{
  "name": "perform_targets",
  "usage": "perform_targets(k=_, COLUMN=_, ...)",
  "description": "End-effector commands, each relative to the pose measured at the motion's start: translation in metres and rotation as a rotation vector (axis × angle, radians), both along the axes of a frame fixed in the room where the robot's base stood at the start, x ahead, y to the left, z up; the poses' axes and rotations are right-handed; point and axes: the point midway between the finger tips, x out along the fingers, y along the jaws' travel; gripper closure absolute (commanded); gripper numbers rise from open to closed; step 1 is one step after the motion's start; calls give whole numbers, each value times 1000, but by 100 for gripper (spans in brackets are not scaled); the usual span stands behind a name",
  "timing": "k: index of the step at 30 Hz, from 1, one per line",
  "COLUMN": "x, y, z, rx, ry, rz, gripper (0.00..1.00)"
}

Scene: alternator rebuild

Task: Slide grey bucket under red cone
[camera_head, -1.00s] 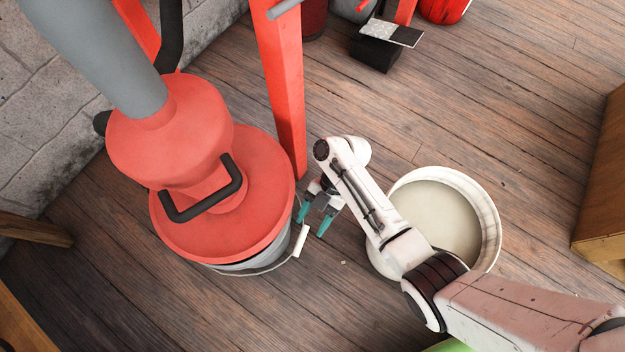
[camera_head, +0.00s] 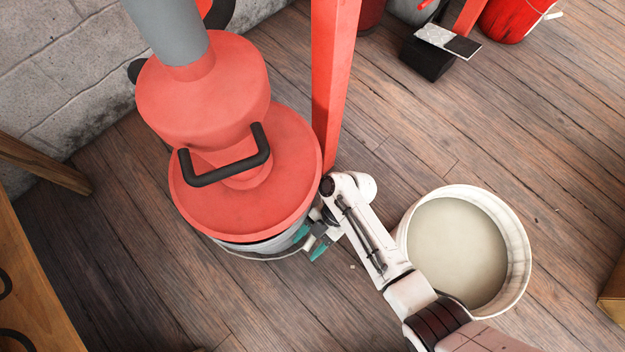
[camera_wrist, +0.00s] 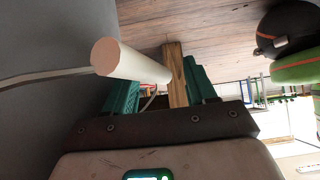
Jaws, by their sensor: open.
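The red cone (camera_head: 292,150), with a broad round rim and a black handle, covers most of the grey bucket (camera_head: 262,244). Only the bucket's lower front side and thin wire handle show below the cone's rim. My gripper (camera_head: 309,242) is open at the bucket's right front side, with teal fingers. In the wrist view, the bucket's grey wall (camera_wrist: 45,60) fills the left. Its white handle grip (camera_wrist: 130,62) on a wire lies across the space between my fingers (camera_wrist: 158,75); I cannot tell whether they touch it. The bucket's top is hidden under the cone.
A red post (camera_head: 338,75) stands close behind my gripper. A white bucket with pale contents (camera_head: 518,235) stands right of my arm. A black box (camera_head: 428,62) and a red bucket (camera_head: 515,20) are at the back. Wooden floor is clear at front left.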

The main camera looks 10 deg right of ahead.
Motion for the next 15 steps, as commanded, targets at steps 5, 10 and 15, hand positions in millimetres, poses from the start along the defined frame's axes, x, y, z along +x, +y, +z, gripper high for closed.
perform_targets(k=5, x=0, y=0, z=0, rx=0, ry=0, rz=0, gripper=44)
perform_targets(k=10, x=0, y=0, z=0, rx=0, ry=0, rz=0, gripper=57)
perform_targets(k=15, x=0, y=0, z=0, rx=0, ry=1, rz=1, gripper=73)
